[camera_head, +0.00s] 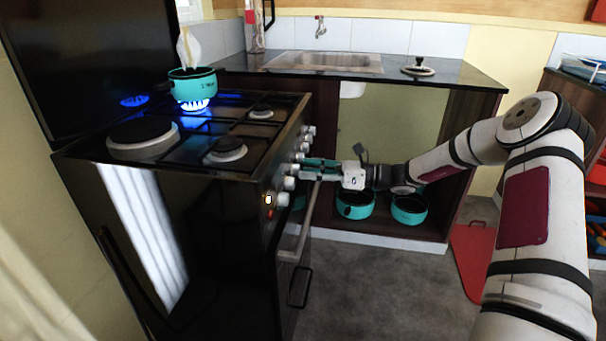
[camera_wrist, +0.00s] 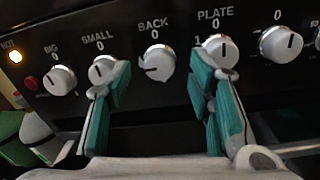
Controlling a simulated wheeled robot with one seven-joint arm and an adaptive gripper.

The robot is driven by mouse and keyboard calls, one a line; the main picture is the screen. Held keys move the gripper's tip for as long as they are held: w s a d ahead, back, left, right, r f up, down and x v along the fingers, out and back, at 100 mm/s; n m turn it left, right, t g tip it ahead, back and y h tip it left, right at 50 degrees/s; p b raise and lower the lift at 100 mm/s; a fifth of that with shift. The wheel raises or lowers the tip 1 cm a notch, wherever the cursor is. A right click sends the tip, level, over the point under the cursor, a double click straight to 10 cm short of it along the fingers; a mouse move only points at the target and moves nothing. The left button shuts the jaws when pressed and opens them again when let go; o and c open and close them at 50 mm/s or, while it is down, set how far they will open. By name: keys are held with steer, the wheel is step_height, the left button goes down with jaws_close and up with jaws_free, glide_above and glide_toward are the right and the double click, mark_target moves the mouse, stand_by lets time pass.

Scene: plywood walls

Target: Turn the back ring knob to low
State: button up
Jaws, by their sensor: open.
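The back ring knob (camera_wrist: 157,62) is white and round, under the label BACK on the black stove panel. Its dark mark points to the left, away from the 0 above it. My gripper (camera_wrist: 160,78) is open, with its teal fingers on either side of this knob, the left one in front of the SMALL knob and the right one by the PLATE knob. I cannot tell if the fingers touch any knob. In the head view my gripper (camera_head: 308,170) is at the stove's front. A blue flame (camera_head: 194,105) burns under a teal pot (camera_head: 191,87) at the back.
An orange lamp (camera_wrist: 15,56) glows at the left. The oven handle (camera_head: 297,232) runs below the panel. Teal pots (camera_head: 355,205) stand under the sink.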

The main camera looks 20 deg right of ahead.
mark_target(296, 170)
steer(key=shift+x, duration=1.15)
jaws_close()
steer(key=shift+n, duration=0.3)
steer(key=shift+s+n+h+p, duration=0.15)
steer(key=shift+n+p, duration=0.45)
steer(key=shift+n, duration=3.6)
steer(key=shift+w+n+h+p, duration=0.1)
steer(key=shift+n+h+p, duration=0.3)
steer(key=shift+n, duration=3.8)
